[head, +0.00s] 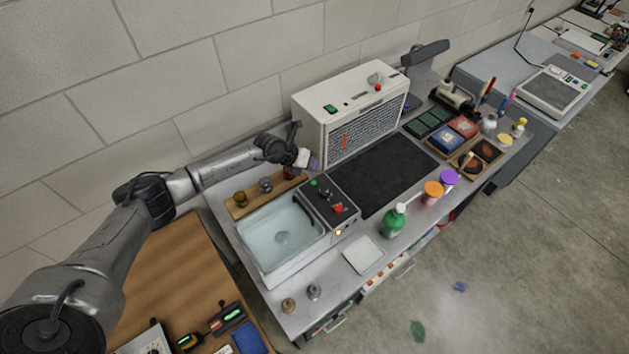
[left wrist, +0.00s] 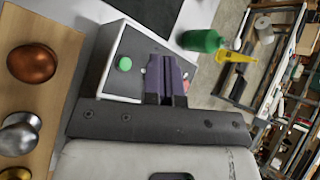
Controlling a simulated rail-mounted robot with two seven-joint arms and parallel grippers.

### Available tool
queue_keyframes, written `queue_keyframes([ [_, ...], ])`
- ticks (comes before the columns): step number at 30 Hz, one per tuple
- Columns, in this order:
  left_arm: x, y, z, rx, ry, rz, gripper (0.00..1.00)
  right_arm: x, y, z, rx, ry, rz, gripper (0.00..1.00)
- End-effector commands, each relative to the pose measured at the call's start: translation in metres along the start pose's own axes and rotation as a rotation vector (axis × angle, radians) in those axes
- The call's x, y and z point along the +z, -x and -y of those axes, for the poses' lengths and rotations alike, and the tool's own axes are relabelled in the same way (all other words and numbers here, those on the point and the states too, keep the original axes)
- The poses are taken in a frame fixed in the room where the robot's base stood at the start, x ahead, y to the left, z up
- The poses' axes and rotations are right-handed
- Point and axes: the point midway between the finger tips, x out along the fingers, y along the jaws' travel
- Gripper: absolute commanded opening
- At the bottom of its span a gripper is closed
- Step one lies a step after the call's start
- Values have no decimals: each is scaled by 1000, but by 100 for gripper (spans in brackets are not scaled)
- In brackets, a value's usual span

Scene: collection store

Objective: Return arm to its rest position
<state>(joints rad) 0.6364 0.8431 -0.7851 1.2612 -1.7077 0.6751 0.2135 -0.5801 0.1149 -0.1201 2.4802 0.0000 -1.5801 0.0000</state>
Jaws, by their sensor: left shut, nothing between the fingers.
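My left arm reaches in from the left in the head view. My left gripper (head: 313,163) is over the back of the bench, close to the control box (head: 330,203) beside the sink. In the left wrist view the purple fingers (left wrist: 170,75) are together with nothing between them. The control box with its green button (left wrist: 124,64) lies just beyond the fingertips; I cannot tell whether they touch it. My right gripper is not in view.
A wooden strip with metal knobs (head: 265,185) is below the wrist. A white fume unit (head: 350,110) stands just right of the gripper. The water-filled sink (head: 283,237), green pump bottle (head: 394,222) and dark mat (head: 384,172) are nearby. The wooden table (head: 180,255) has bare room.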

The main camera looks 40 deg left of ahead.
Motion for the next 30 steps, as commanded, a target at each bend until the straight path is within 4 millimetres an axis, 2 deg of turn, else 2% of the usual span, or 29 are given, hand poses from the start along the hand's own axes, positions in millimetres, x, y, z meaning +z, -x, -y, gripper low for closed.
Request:
queue_keyframes([
  [11, 3, 0, 1, -5, -16, 21, 0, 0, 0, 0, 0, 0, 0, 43],
  [14, 18, 1, 4, -24, -33, 114, 0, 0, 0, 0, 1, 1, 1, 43],
  [17, 45, 7, 13, -80, -11, 280, 0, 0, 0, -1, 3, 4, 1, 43],
  [20, 77, 22, 32, -175, 62, 491, 0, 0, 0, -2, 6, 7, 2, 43],
  [23, 106, 46, 59, -288, 172, 704, 0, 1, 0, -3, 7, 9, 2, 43],
  [27, 142, 98, 93, -436, 395, 993, 0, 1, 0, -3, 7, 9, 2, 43],
  [30, 158, 136, 114, -527, 616, 1166, 0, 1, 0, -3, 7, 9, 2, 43],
])
